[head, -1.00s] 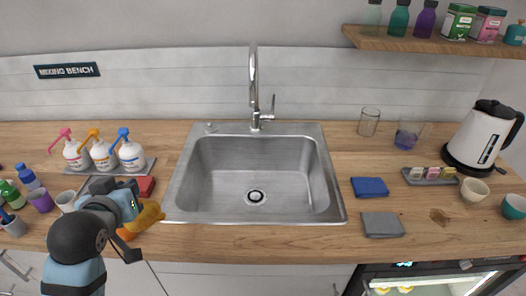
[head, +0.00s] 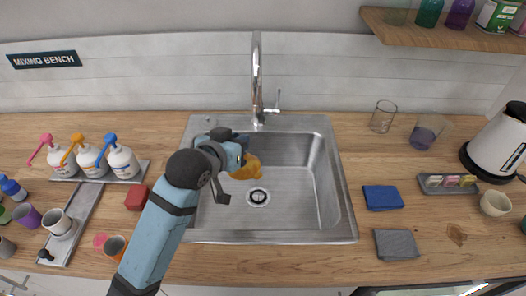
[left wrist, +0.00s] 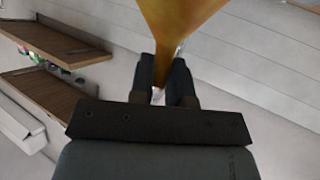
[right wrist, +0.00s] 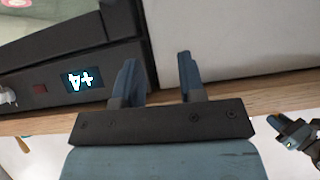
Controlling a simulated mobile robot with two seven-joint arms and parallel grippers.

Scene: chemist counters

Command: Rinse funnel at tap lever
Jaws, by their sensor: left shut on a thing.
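An orange-yellow funnel (head: 246,168) is over the left half of the sink basin in the head view. My left gripper (head: 236,158) is shut on it. In the left wrist view the funnel (left wrist: 178,25) sits between the two fingers of my left gripper (left wrist: 165,80). The tap (head: 257,75) stands behind the sink, with its lever (head: 277,100) on the right side of its base. The sink (head: 300,205) is steel with a round drain. My right gripper (right wrist: 158,75) is open and empty in the right wrist view; it is outside the head view.
Pump bottles (head: 90,160) stand on a tray at the left, near a red block (head: 136,196) and cups. Right of the sink are a blue cloth (head: 383,198), a grey cloth (head: 397,244), glasses (head: 383,116) and a kettle (head: 497,140). The basin's right half is clear.

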